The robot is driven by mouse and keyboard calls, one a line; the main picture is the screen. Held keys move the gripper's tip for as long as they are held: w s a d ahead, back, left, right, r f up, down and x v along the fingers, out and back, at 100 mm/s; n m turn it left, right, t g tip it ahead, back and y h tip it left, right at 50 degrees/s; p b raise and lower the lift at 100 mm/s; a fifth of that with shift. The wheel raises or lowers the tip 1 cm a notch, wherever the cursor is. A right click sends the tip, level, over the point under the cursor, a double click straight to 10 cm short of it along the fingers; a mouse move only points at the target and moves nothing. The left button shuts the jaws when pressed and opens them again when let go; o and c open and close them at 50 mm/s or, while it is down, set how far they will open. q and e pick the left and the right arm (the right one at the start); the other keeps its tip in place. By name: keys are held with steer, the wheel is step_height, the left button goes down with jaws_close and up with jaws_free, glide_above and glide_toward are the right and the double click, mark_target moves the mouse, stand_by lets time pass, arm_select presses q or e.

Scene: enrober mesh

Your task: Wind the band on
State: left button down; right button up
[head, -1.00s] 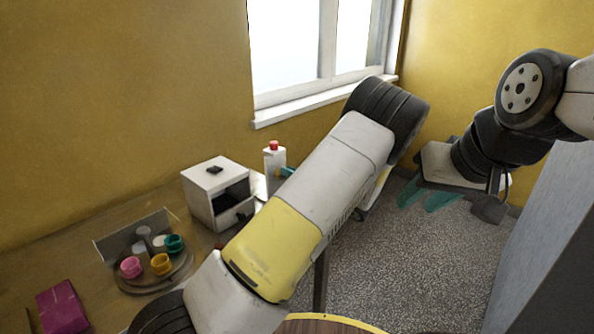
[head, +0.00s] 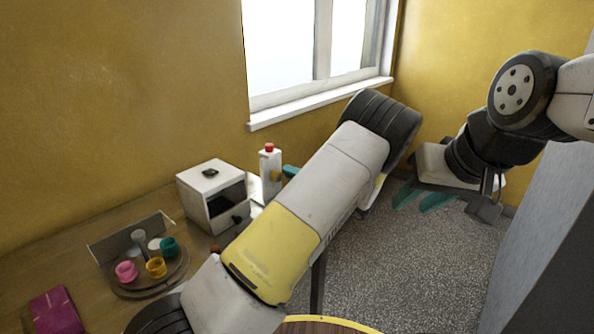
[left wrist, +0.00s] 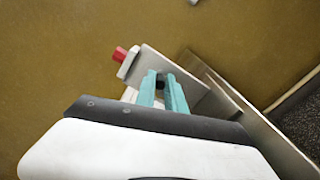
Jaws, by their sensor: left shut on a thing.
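A white upright block with a red button on top (head: 270,172) stands on the wooden bench. A small orange-brown part (head: 276,175) shows on its right side. The teal fingertips of my left gripper (head: 290,171) are beside that part. In the left wrist view, my left gripper (left wrist: 163,84) is shut on a small dark piece (left wrist: 160,82) by a pale panel; the red button (left wrist: 120,54) shows to its left. My right gripper (head: 421,197) hangs far from the bench, teal fingers apart and empty. I cannot make out the band.
A white box with a dark opening (head: 212,190) stands left of the block. A round tray (head: 135,290) holds pink, orange and green cups. A magenta packet (head: 55,310) lies at the bench's near left. My left arm hides part of the bench.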

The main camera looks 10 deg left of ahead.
arm_select(q)
steer(key=m, duration=0.3)
steer(key=f+m, duration=0.1)
steer(key=shift+w+d+m, duration=0.25)
steer(key=shift+w+m, duration=0.05)
steer(key=shift+w+d+f+m, duration=0.1)
steer(key=shift+f+m, duration=0.2)
steer(key=shift+m, duration=0.85)
steer(key=shift+f+m, duration=0.3)
steer(key=shift+m, duration=0.85)
steer(key=c, duration=1.4)
jaws_free()
